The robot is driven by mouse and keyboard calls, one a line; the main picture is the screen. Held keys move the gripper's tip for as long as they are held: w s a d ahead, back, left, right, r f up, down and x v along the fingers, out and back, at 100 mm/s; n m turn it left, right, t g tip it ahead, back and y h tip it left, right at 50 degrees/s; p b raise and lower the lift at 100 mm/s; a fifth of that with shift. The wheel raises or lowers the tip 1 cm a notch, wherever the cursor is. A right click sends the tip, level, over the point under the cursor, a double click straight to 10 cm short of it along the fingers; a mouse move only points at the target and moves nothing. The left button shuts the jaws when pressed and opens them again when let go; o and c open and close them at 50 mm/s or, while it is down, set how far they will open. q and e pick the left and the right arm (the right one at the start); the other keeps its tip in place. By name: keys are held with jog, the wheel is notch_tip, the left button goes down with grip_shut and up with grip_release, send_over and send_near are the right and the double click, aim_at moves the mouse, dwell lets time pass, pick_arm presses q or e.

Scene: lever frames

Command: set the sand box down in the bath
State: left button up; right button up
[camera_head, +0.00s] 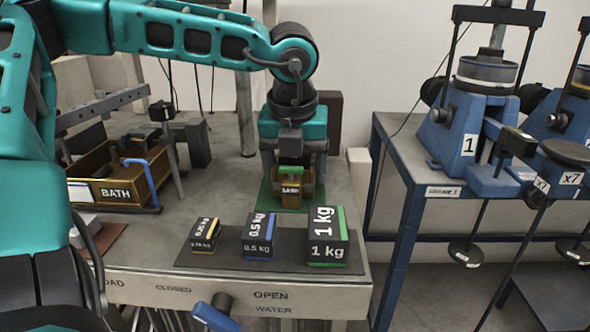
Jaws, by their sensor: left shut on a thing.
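The sand box (291,190) is a small brown-yellow box with a "SAND" label, at the middle of the bench. My left gripper (292,172) points down and is shut on it from above. The box is over a green mat (268,197); I cannot tell whether it touches the mat. The bath (84,193) is a brown open tank with a black "BATH" label, at the left of the bench, well apart from the gripper. My right gripper is not in view.
Black weights marked 0.25 kg (205,236), 0.5 kg (259,237) and 1 kg (328,238) stand on a dark mat in front of the sand box. A blue bent tube (150,185) and a post (172,155) stand at the bath's right. Bare bench lies between bath and green mat.

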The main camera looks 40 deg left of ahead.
pick_arm(q)
jog(key=shift+w+r+p, duration=0.1)
jog(key=shift+r+p, duration=1.7)
jog(key=shift+r, duration=2.05)
